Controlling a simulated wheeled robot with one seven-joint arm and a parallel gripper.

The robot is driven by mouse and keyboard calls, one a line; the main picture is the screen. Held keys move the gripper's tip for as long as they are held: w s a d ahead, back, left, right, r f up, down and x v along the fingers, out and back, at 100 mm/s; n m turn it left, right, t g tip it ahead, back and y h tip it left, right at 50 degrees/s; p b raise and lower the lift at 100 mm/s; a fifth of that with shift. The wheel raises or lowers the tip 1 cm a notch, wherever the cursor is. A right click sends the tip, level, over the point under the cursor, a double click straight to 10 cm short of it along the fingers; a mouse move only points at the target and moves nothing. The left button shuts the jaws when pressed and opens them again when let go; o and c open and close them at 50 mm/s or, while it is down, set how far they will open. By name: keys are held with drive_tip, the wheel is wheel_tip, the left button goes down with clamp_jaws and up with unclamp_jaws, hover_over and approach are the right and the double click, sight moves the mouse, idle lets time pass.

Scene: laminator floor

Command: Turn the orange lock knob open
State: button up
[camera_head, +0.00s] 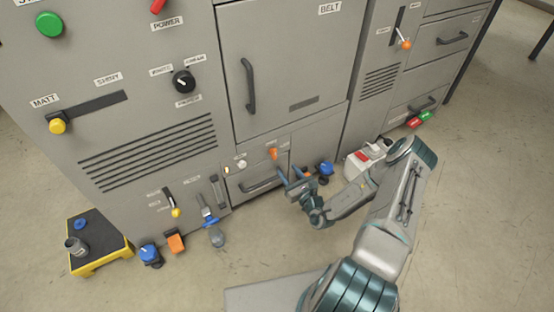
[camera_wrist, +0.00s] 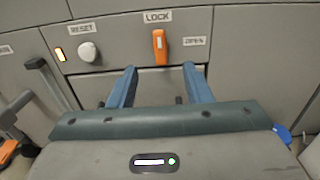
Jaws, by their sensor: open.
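The orange lock knob (camera_wrist: 160,47) sits upright on the grey panel under a LOCK label (camera_wrist: 158,16), with an OPEN label (camera_wrist: 194,41) to its right in the wrist view. In the head view the knob (camera_head: 273,153) shows low on the machine, above a drawer with a dark handle. My gripper (camera_wrist: 158,82) is open and empty, its two blue fingers apart and just below the knob in the wrist picture. In the head view my gripper (camera_head: 290,178) is in front of the panel, a little below and right of the knob. No contact with the knob is visible.
A white RESET knob (camera_wrist: 89,52) and a lit orange indicator (camera_wrist: 59,55) sit left of the lock knob. A drawer handle (camera_head: 262,185) sticks out below. On the floor stand a blue object (camera_head: 325,168) and a red-and-white box (camera_head: 366,157) to the right.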

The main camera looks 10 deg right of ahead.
sight(275, 154)
drive_tip(key=b+x, duration=0.2)
drive_tip(key=x, duration=0.7)
drive_tip(key=c, duration=1)
